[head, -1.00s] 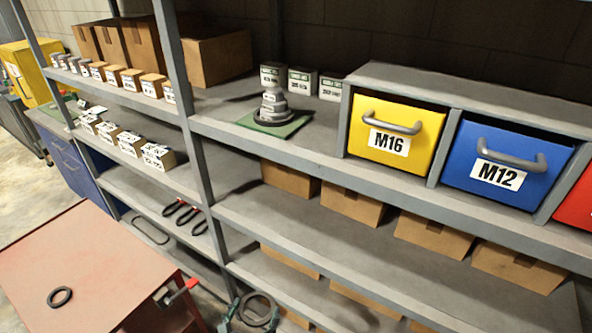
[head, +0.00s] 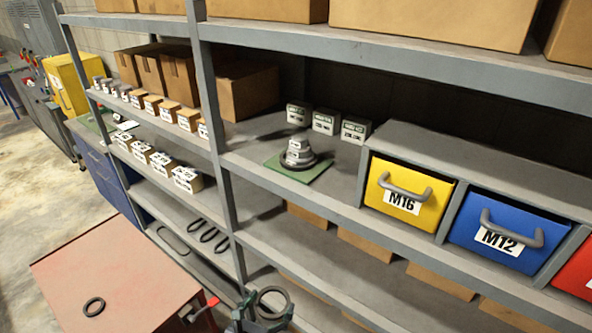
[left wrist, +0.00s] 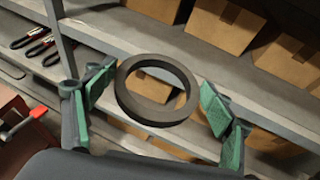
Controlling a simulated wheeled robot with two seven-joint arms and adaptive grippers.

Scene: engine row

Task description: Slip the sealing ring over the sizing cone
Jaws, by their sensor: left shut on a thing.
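The stepped grey sizing cone (head: 299,150) stands upright on a green mat (head: 318,172) on the middle shelf. A dark band shows around its foot; I cannot tell whether it is a separate ring. My left gripper (head: 264,312) is low at the bottom edge of the head view, in front of the shelf and below the cone. It is shut on a dark sealing ring (head: 272,289). In the left wrist view the ring (left wrist: 155,117) sits between the green-padded fingers of the gripper (left wrist: 155,95), its hole open. My right gripper is not in view.
A red cart (head: 150,265) with another dark ring (head: 94,306) stands at lower left. Small labelled boxes (head: 326,122) stand behind the cone, and a yellow M16 bin (head: 432,209) to its right. A shelf upright (head: 226,170) rises left of the mat.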

